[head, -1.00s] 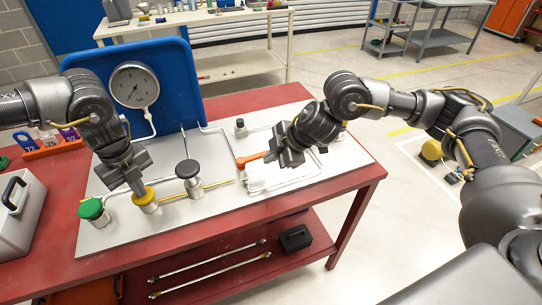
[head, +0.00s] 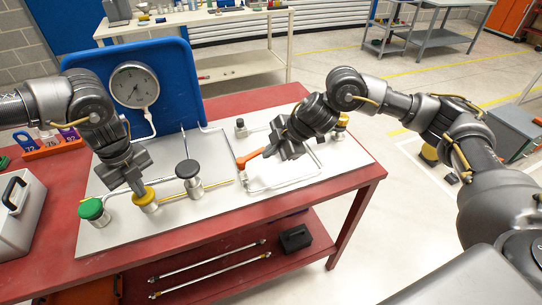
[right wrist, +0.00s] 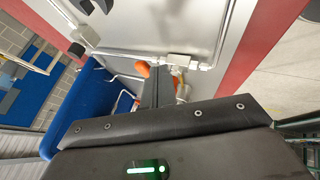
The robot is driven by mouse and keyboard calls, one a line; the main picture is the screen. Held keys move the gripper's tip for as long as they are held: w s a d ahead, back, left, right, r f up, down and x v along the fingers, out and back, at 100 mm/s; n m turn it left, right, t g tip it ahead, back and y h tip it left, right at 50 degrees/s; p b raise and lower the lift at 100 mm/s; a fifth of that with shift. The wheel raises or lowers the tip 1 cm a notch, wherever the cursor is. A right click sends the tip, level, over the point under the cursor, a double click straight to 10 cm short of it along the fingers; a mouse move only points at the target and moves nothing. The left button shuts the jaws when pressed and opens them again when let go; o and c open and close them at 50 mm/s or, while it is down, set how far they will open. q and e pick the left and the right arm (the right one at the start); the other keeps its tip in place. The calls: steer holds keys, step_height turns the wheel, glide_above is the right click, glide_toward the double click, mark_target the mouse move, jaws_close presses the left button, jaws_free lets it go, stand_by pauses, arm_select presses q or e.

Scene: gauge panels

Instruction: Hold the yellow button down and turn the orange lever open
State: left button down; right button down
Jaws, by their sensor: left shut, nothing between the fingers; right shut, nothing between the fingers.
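The yellow button (head: 148,199) stands on the pale panel board (head: 215,225), between a green button and a black knob. My left gripper (head: 138,189) is shut and empty, pointing down with its tips at the top of the yellow button. How far the button is pressed cannot be told. The orange lever (head: 249,159) sits on the pipework right of centre. My right gripper (head: 271,152) is shut and empty, with its tips against or very close to the lever's right end. In the right wrist view the lever (right wrist: 143,69) is partly hidden behind the fingers (right wrist: 158,85).
The green button (head: 92,209) and the black knob (head: 188,170) flank the yellow button. A pressure gauge (head: 135,85) stands before a blue backboard (head: 180,75). A grey case (head: 20,215) and an orange numbered holder (head: 45,148) are at the left. The board's front right is clear.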

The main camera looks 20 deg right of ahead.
steer(key=shift+w, duration=1.05)
steer(key=shift+w+a, duration=0.25)
steer(key=shift+w, duration=0.5)
steer(key=shift+w+a, duration=0.25)
steer(key=shift+w, duration=0.5)
steer(key=shift+w+a, duration=0.55)
steer(key=shift+w, duration=0.25)
steer(key=shift+w+a, duration=0.65)
steer(key=shift+a, duration=0.15)
steer(key=shift+w+a+n+g+y, duration=0.3)
steer(key=shift+a+n, duration=0.2)
steer(key=shift+n, duration=0.2)
